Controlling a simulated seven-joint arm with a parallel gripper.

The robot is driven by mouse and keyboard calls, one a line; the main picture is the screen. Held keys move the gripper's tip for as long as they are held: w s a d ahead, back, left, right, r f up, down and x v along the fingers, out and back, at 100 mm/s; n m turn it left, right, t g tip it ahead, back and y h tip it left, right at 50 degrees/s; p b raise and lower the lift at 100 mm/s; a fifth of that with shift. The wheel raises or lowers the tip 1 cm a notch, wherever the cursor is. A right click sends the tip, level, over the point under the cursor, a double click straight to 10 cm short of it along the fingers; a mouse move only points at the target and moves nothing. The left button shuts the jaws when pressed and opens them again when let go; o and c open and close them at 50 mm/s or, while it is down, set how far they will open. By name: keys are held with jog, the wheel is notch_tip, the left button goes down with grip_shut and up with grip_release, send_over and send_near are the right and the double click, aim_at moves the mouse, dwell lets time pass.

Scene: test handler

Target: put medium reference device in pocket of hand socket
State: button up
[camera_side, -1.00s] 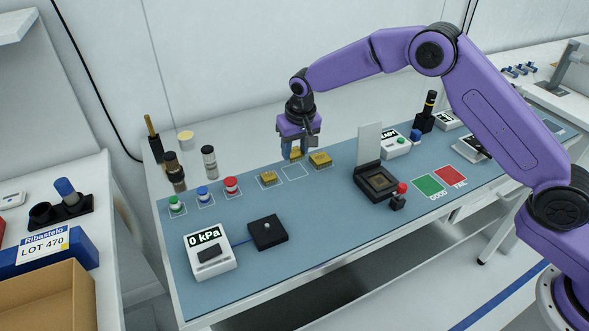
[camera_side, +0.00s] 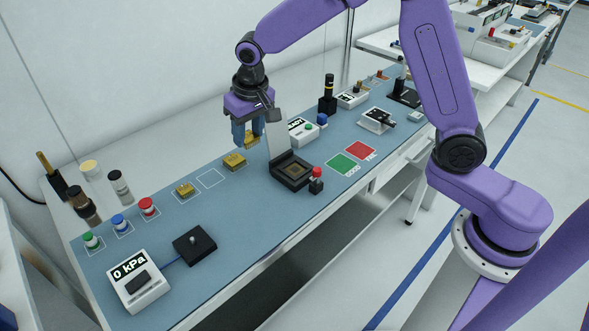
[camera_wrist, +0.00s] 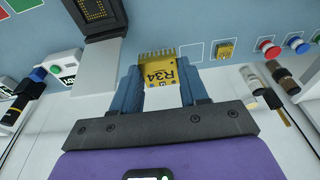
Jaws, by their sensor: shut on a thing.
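My gripper (camera_side: 247,140) is shut on a gold device (camera_wrist: 160,72) marked R34, with a row of pins along one edge. It holds the device above the mat, beyond the hand socket. The black hand socket (camera_side: 284,178) has its pale lid (camera_side: 277,138) standing open, and its pocket (camera_side: 293,170) looks empty. In the wrist view, the socket (camera_wrist: 118,22) is at the top left, apart from the held device. Two other gold devices, a left one (camera_side: 185,190) and a right one (camera_side: 234,162), lie on the mat with an empty outlined square (camera_side: 210,179) between them.
The upright lid stands close to my gripper. A red-topped button (camera_side: 316,178) is beside the socket. Green (camera_side: 341,164) and red (camera_side: 361,150) pads lie to the right. A gauge (camera_side: 137,280) and a black block (camera_side: 194,245) are at front left.

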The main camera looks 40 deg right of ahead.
jog(key=s+d+r, duration=0.1)
jog(key=s+d, duration=0.5)
jog(key=s, duration=0.3)
jog(key=s+d+r, duration=0.1)
jog(key=s+d, duration=0.5)
jog(key=s, duration=0.4)
send_over(295, 169)
jog(key=s, duration=0.1)
notch_tip(295, 169, down, 9)
jog(key=shift+s+f, duration=0.15)
jog(key=shift+w+f, duration=0.3)
jog(key=shift+f, duration=1.6)
jog(key=shift+s+f, duration=0.1)
jog(key=shift+f, duration=0.2)
